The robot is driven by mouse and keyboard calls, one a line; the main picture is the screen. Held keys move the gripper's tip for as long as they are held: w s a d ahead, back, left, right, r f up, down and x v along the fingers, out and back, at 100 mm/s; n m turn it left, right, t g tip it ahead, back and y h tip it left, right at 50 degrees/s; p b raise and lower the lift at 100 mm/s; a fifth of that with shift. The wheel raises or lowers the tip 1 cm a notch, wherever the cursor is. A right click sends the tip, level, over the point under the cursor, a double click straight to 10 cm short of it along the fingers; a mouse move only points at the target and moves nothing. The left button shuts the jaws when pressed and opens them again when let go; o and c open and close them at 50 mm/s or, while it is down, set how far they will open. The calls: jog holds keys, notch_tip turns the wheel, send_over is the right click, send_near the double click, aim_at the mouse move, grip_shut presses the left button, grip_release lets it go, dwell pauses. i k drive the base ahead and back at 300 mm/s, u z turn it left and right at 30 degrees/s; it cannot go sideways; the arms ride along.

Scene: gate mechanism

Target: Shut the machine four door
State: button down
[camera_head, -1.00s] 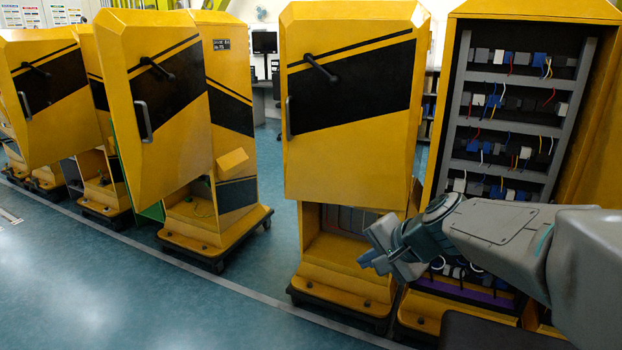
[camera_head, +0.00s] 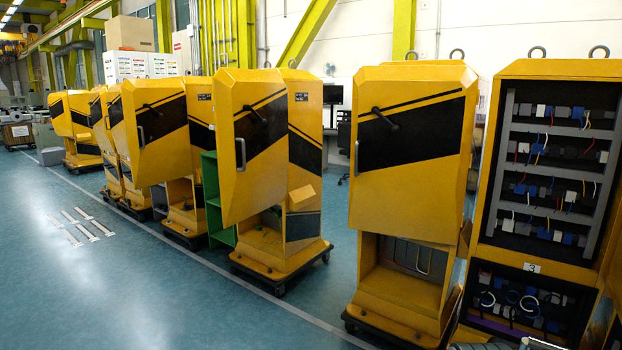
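A row of yellow cabinets with black-striped doors runs from right to far left in the head view. The right cabinet (camera_head: 487,240) shows its wiring uncovered and bears a "3" label (camera_head: 531,267). To its left is a cabinet with a striped door (camera_head: 405,185) that has a handle and a black lever; I cannot tell whether it is fully shut. Further left, another striped door (camera_head: 236,190) stands out from its cabinet (camera_head: 306,160), looking swung open. I can read no "4" on any cabinet. Only a sliver of what looks like my arm shows at the bottom right edge; my gripper is not visible.
The cabinets stand on dark wheeled bases (camera_head: 280,280). A green shelf (camera_head: 212,195) stands between two of them. Blue floor (camera_head: 150,290) with a pale line lies open at the front left. White floor markings (camera_head: 85,229) lie further off.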

aim_at(411, 183)
jog(key=u, duration=1.2)
jog(key=i, duration=1.15)
jog(key=z, duration=0.85)
jog(key=i, duration=0.8)
jog(key=z, duration=0.8)
